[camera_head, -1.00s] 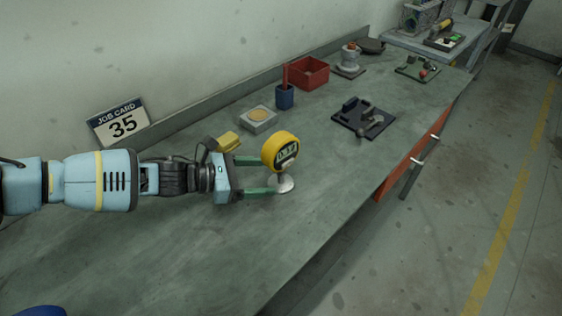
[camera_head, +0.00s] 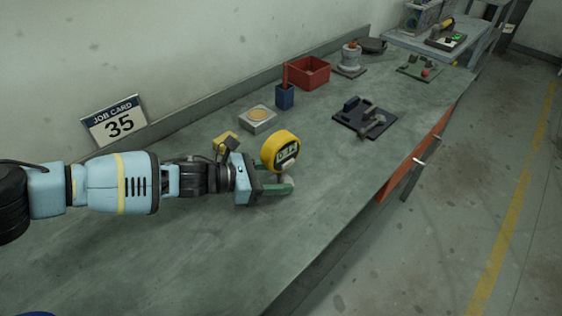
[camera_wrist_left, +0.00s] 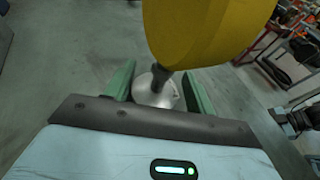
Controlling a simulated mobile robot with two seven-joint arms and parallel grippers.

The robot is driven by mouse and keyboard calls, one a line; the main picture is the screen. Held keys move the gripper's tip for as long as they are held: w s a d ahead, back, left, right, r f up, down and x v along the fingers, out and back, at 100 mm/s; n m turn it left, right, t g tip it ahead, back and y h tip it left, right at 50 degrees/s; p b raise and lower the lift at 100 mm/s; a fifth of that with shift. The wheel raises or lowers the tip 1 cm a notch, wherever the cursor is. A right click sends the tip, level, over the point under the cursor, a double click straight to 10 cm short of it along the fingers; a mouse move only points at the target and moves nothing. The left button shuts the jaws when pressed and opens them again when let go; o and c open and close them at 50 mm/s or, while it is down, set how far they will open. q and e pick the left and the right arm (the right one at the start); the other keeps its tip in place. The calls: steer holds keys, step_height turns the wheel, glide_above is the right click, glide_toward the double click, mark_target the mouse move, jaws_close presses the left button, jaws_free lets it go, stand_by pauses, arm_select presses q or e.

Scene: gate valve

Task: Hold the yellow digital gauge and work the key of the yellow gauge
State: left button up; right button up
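The yellow digital gauge (camera_head: 280,152) stands upright on the bench, its round head tilted and its dark display facing right. In the left wrist view its yellow back (camera_wrist_left: 208,28) fills the top, with a dark stem going down to a round silver base (camera_wrist_left: 157,92). My left gripper (camera_head: 279,184) is low at the gauge's stem and base. Its green fingers (camera_wrist_left: 160,92) are apart, one on each side of the stem, with gaps showing between them and the stem. The gauge's key cannot be made out. My right gripper is not seen.
A grey block with a round tan top (camera_head: 258,119), a blue cup (camera_head: 285,97) and a red bin (camera_head: 307,72) stand behind the gauge. A dark fixture (camera_head: 365,118) lies to the right. The bench front is clear.

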arm_select(q)
steer(key=c, duration=0.9)
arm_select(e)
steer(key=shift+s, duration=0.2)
arm_select(q)
steer(key=shift+c, duration=0.3)
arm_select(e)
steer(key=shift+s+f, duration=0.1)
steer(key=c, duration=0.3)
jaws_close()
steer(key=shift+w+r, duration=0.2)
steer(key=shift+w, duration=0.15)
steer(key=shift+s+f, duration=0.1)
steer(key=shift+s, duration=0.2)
